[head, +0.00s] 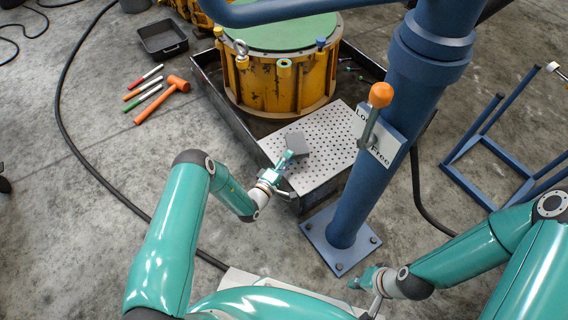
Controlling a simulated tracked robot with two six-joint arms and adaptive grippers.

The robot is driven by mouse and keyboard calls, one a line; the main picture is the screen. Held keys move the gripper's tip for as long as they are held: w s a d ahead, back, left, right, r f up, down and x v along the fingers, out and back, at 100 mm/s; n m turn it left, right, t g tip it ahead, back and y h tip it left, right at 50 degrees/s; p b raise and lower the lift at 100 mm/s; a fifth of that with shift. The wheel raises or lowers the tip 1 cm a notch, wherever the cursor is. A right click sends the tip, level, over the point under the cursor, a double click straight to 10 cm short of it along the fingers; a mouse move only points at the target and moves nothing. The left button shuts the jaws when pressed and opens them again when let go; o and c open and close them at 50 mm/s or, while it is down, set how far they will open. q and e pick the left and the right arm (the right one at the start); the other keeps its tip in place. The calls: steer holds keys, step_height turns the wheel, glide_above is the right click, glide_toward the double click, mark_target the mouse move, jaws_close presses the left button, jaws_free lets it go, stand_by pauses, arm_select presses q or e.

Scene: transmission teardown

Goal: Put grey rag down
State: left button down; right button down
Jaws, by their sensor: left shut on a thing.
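The grey rag (297,142) is a small dark grey piece at the tip of my left gripper (288,155). My left gripper is shut on it, over the perforated metal plate (322,128). I cannot tell whether the rag touches the plate or hangs just above it.
A yellow transmission housing (275,85) stands in a dark tray behind the plate. A blue column (372,150) with an orange-knobbed lever (381,95) rises right of the plate. An orange hammer (164,98), pens and a black bin (162,38) are on the floor left.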

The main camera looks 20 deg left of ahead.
arm_select(q)
steer(key=shift+f, duration=0.85)
steer(key=shift+f+b, duration=0.55)
steer(key=shift+f, duration=0.05)
steer(key=c, duration=1.2)
jaws_free()
